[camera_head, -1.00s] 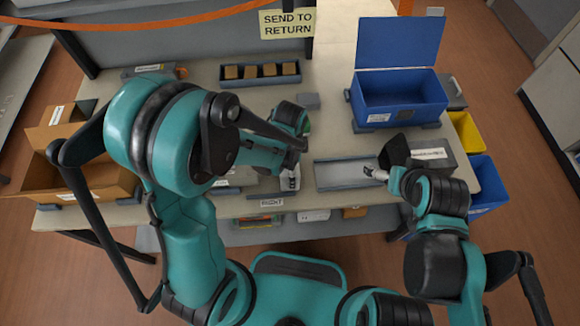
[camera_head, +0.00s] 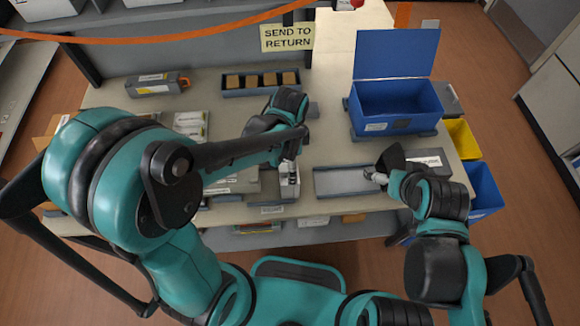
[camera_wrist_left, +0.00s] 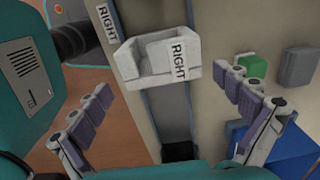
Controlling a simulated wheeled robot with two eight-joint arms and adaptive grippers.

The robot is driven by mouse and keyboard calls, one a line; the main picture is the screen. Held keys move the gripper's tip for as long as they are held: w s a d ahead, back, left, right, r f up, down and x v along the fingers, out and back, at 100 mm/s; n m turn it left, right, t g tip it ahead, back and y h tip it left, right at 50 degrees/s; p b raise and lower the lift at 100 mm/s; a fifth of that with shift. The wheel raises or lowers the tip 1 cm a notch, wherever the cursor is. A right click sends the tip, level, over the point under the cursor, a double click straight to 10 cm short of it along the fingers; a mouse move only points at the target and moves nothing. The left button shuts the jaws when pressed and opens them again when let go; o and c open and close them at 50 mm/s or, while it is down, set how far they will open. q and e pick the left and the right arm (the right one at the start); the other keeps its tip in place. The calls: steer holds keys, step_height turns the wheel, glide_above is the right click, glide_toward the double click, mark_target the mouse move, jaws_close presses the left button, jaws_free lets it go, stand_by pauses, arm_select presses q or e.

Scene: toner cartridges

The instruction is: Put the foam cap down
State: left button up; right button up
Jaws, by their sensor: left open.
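The foam cap (camera_wrist_left: 160,58) is a pale, U-shaped piece marked RIGHT. In the left wrist view it sits across a narrow grey tray (camera_wrist_left: 170,107) that also bears a RIGHT label. In the head view the cap (camera_head: 289,185) is just below my left gripper (camera_head: 290,165), at the table's front part. My left gripper (camera_wrist_left: 168,108) is open, its two fingers spread wide to either side of the tray, with nothing between the tips. The cap is ahead of the fingers, apart from them. My right gripper (camera_head: 373,176) is at the right end of another grey tray (camera_head: 335,193); its fingers are too small to read.
An open blue box (camera_head: 398,106) stands at the back right. A dark tray of brown blocks (camera_head: 260,80) is at the back. A dark labelled cartridge (camera_head: 158,84) lies back left. Yellow (camera_head: 462,139) and blue bins (camera_head: 484,187) flank the table's right edge.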

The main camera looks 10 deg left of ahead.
arm_select(q)
step_height(320, 180, up, 3)
steer(key=shift+f+p, duration=0.15)
steer(key=shift+p, duration=0.15)
steer(key=shift+s+a+r+n, duration=0.1)
steer(key=shift+a+r+n, duration=0.2)
steer(key=shift+r, duration=0.35)
steer(key=s+a+r+n+t, duration=0.5)
steer(key=a+r+n+t, duration=0.2)
steer(key=n, duration=0.7)
step_height(320, 180, up, 2)
steer(key=shift+s+a+r, duration=0.1)
steer(key=shift+s+a, duration=0.3)
steer(key=shift+a, duration=0.6)
